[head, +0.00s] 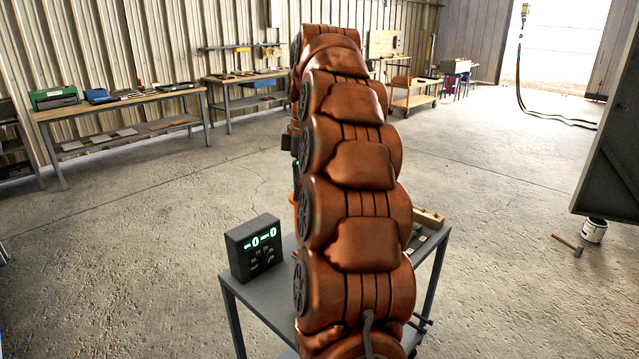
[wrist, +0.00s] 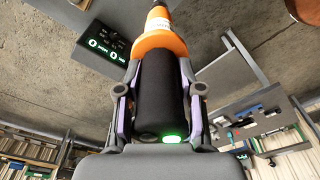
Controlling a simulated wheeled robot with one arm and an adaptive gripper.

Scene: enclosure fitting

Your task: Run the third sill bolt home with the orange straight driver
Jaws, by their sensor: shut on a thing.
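In the wrist view my gripper (wrist: 160,78) is shut around the black handle of the orange straight driver (wrist: 159,44). The driver has an orange collar with a pale shaft section beyond it, and a green light glows at the near end of the handle. The driver points away toward the top edge of the picture, where its tip is cut off. In the head view my own arm fills the middle and hides most of the gripper and driver. I cannot make out the sill bolts in either view.
A black box with green digits (head: 254,248) stands on a grey table (head: 262,295) and also shows in the wrist view (wrist: 103,43). A dark panel (head: 612,140) stands at right, near a paint can (head: 593,231) and hammer (head: 568,245). Workbenches (head: 120,103) line the wall; open floor lies between.

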